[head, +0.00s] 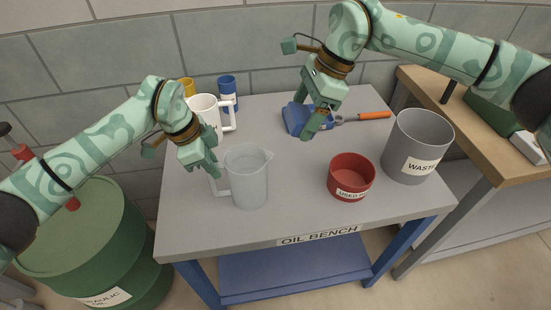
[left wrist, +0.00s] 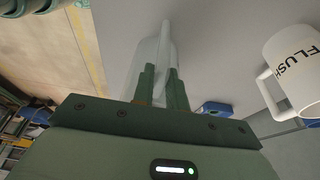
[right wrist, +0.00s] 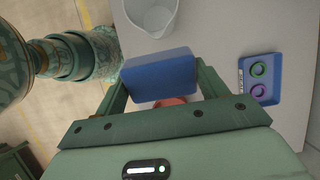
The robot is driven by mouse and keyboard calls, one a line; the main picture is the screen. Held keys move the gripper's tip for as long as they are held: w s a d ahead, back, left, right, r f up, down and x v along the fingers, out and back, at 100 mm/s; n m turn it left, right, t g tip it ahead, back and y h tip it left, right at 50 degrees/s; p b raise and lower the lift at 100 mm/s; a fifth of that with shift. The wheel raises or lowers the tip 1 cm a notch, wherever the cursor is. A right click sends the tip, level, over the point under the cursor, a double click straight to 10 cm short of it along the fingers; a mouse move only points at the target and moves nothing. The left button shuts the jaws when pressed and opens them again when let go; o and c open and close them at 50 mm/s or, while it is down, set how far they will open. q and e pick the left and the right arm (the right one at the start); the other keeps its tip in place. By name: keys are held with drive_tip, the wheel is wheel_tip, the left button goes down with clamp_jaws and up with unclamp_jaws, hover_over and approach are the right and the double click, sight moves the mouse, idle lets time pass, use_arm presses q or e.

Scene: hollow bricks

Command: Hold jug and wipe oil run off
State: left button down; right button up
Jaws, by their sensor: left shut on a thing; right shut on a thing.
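The clear jug (head: 248,178) stands upright on the bench, left of its middle. It also shows in the left wrist view (left wrist: 148,58). My left gripper (head: 212,172) is shut on the jug's handle. My right gripper (head: 318,115) is above the bench, right of the jug and apart from it. It is shut on a blue block (right wrist: 160,78), which looks like a sponge. In the head view, blue shows around its fingers, but I cannot cleanly separate block from tray. I cannot make out oil on the jug.
A white FLUSH mug (head: 205,112) and yellow and blue cups stand behind the jug. A red bowl (head: 350,176), a grey WASTE bin (head: 416,145) and an orange-handled tool (head: 372,115) are rightward. A blue tray with rings (right wrist: 262,97) lies near my right gripper.

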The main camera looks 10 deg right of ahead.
use_arm(q)
drive_tip(key=c, duration=1.3)
unclamp_jaws()
drive_tip(key=v, duration=1.2)
drive_tip(key=shift+f, duration=0.1)
